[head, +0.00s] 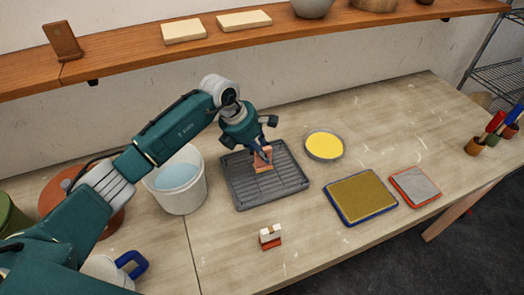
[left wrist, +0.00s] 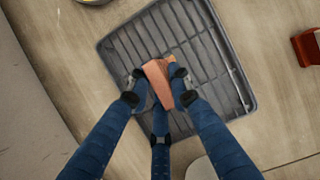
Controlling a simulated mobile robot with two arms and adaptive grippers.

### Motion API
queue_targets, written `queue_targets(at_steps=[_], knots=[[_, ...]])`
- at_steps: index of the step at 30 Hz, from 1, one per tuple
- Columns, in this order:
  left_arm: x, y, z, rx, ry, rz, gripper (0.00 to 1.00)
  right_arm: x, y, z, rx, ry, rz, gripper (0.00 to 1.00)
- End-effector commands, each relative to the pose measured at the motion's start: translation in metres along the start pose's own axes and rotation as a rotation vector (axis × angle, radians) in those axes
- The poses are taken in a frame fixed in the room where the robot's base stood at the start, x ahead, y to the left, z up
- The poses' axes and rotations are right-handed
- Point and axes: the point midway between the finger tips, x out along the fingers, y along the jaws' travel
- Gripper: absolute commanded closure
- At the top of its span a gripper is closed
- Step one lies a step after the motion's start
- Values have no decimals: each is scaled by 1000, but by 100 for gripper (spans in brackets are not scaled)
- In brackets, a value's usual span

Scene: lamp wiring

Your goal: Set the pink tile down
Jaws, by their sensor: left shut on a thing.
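The pink tile (head: 263,165) is held by my left gripper (head: 260,153), over the middle of a dark grey ribbed tray (head: 240,197). In the left wrist view the tile (left wrist: 158,72) sits between the blue fingers of my gripper (left wrist: 158,84), standing on edge or tilted, with the ribbed tray (left wrist: 122,58) behind it. I cannot tell whether the tile touches the tray. The fingers hide part of the tile. My right gripper is not in view.
A white bucket of water (head: 180,200) stands left of the tray. A yellow-filled round dish (head: 324,146), a blue-edged pad (head: 361,197) and a red-edged pad (head: 414,187) lie to the right. A small red-and-white block (head: 270,237) is in front. A wooden shelf (head: 140,60) runs behind.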

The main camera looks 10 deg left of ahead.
Motion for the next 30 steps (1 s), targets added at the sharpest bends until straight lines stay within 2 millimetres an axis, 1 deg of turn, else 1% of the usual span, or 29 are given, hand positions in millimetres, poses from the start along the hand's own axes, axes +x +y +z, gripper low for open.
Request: queue_targets(at_steps=[5,6,8,16,19,20,21,23,30], knots=[[4,0,-2,0,0,0,100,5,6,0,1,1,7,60],[3,0,-1,0,0,0,75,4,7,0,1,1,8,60],[3,0,-1,0,1,0,63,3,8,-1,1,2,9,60],[2,0,-1,0,0,0,62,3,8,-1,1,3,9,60],[-2,0,1,0,0,-1,62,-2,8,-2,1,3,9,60],[-3,0,1,0,-1,1,62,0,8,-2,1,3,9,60],[-6,1,0,0,-2,3,62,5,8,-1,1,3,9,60],[-14,2,-1,2,-2,4,62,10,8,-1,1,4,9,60],[-66,2,-1,2,-3,6,62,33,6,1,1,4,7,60]])
